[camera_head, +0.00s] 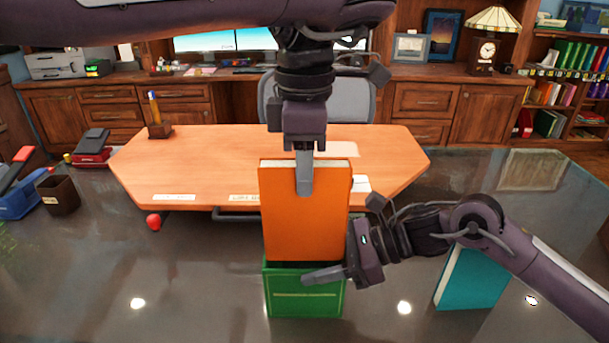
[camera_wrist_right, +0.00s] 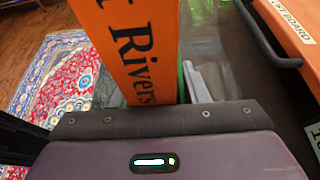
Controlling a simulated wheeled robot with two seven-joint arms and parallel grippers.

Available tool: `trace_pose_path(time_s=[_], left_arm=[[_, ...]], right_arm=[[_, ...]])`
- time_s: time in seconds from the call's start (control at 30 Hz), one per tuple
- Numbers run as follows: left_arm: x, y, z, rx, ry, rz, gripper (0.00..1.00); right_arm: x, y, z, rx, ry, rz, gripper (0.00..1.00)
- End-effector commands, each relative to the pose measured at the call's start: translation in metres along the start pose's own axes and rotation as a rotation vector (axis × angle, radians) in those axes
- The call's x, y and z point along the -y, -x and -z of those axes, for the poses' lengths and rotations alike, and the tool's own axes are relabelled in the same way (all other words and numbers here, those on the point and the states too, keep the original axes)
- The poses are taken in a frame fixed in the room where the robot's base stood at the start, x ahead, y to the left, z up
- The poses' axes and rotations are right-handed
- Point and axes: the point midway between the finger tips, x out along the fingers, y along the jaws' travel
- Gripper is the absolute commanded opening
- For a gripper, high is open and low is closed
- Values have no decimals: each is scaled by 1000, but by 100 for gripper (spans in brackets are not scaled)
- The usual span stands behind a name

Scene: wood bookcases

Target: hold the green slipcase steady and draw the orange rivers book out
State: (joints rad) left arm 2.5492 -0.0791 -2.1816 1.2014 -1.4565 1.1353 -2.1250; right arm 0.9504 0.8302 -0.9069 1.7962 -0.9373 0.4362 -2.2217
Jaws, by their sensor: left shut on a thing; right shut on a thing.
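The orange rivers book (camera_head: 303,222) stands upright, most of its cover showing above the green slipcase (camera_head: 305,303). A dark strip lies between its cover and the slipcase's front; I cannot tell whether its lower end is still inside. My left gripper (camera_head: 305,168) points down and is shut on the book's top edge, one finger over the front cover. My right gripper (camera_head: 335,268) is shut on the slipcase from the right, one finger across its upper front. In the right wrist view the book's spine (camera_wrist_right: 135,45) reads "Rivers", with a thin green sliver of slipcase beside it.
A teal book (camera_head: 472,278) stands on the dark glossy tabletop (camera_head: 200,290) at right, partly behind my right arm. A wooden desk board (camera_head: 190,160) lies behind. A red ball (camera_head: 153,222) and a dark cup (camera_head: 58,195) are at left. The front left is clear.

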Motion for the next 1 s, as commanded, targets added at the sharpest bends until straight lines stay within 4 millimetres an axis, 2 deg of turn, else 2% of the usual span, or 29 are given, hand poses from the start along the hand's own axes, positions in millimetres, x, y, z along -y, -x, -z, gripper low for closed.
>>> trace_pose_path(time_s=[0.3, 0.33, 0.5, 0.83, 1.0], left_arm=[[0, 3, 0, 2, 0, -1, 0], [0, 4, 0, 3, 0, -2, 0], [0, 4, 0, 3, 0, -2, 0], [0, 3, 0, 2, 0, -1, 0], [0, 3, 0, 2, 0, -1, 0]], right_arm=[[0, 0, 1, -1, -1, 0, 15], [0, 0, 0, -1, -1, 0, 43], [0, 0, 0, -1, -1, 0, 66], [0, 3, 0, -1, 0, 1, 66], [1, 25, 0, -2, 0, 4, 66]])
